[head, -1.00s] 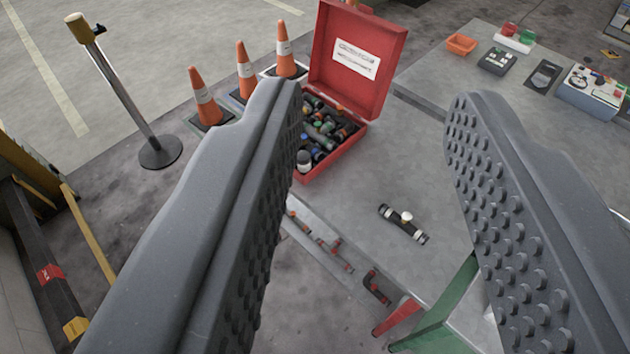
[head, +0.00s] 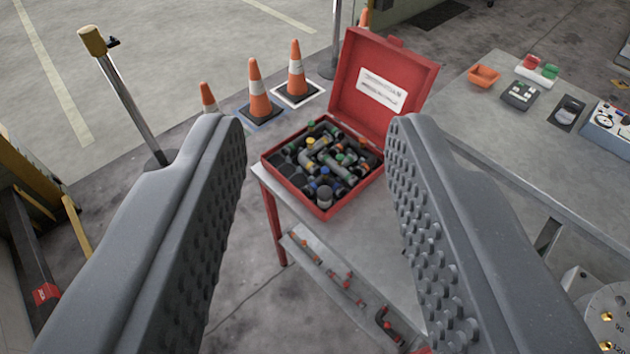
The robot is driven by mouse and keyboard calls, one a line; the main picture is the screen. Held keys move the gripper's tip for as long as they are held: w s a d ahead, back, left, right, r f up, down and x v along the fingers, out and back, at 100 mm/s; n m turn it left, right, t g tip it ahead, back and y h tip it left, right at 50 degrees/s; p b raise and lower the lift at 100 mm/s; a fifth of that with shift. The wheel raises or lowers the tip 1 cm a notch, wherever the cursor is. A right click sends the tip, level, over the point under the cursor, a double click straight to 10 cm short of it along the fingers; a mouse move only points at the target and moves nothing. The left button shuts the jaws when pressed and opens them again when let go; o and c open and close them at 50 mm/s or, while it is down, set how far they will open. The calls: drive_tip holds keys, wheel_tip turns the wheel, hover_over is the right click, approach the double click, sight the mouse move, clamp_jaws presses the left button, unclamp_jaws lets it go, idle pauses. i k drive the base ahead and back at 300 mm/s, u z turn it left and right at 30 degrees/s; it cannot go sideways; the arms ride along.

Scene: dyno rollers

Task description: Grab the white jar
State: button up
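My gripper (head: 317,135) is open and empty, its two dark studded fingers reaching forward on either side of the picture. Between and beyond the fingertips stands an open red case (head: 349,208) on the grey table. It holds several dark pipe fittings and small parts. No other clearly white jar shows. The fingers are apart from the case and its contents.
Orange cones (head: 257,90) stand on the floor behind the case, left of its raised lid. A second grey table (head: 500,130) at right carries an orange tray (head: 484,76) and devices. A lower shelf (head: 335,275) holds red-and-black parts. A post (head: 125,95) stands at left.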

sight(325, 193)
drive_tip(key=z, duration=0.2)
drive_tip(key=i, duration=0.3)
drive_tip(key=u, duration=2.2)
drive_tip(key=k, duration=1.15)
drive_tip(key=z, duration=0.7)
drive_tip(key=i, duration=0.9)
